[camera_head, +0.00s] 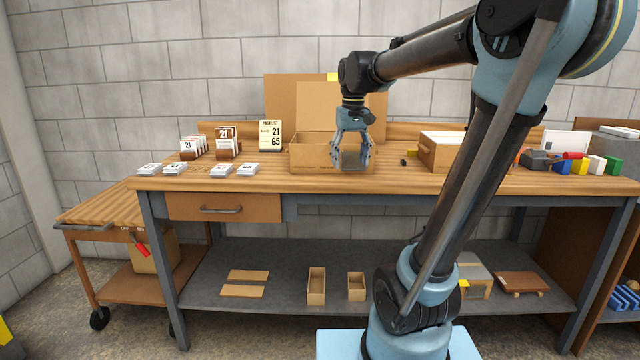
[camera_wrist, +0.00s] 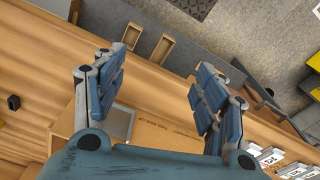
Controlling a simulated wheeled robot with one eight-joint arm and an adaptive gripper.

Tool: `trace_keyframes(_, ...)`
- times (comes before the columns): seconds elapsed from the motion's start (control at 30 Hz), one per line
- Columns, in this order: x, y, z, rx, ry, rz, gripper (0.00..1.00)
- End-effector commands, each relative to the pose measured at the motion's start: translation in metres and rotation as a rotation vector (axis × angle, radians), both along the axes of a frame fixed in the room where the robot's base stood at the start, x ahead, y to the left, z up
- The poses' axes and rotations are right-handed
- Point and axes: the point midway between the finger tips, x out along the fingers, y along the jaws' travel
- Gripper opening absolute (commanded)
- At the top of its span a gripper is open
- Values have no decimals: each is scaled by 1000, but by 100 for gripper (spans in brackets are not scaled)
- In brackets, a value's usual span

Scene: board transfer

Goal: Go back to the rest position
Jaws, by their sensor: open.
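My gripper (camera_head: 352,162) is open, pointing down in front of the open cardboard box (camera_head: 308,156) on the workbench (camera_head: 400,184). In the wrist view its two fingers stand wide apart (camera_wrist: 160,78), with nothing held between them. Part of the box (camera_wrist: 165,135) shows below and between the fingers there. A grey square patch (camera_wrist: 118,122) shows at the box, beside the left finger; I cannot tell whether it is inside or on its face. My arm reaches over from the right, raised and bent.
A pick list sign (camera_head: 270,136) reading 21 and 65 stands left of the box. Card racks (camera_head: 228,142) and several flat packets (camera_head: 175,169) are further left. A second box (camera_head: 440,152) and coloured blocks (camera_head: 580,166) are on the right. A wooden cart (camera_head: 100,207) stands at left.

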Motion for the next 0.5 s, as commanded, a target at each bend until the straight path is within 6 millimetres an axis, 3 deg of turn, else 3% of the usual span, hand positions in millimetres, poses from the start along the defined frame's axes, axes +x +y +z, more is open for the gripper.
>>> trace_keyframes(0.1,-32,-21,-23,4,-17,-30,65)
trace_keyframes(0.5,-130,-71,-112,12,-71,-125,65)
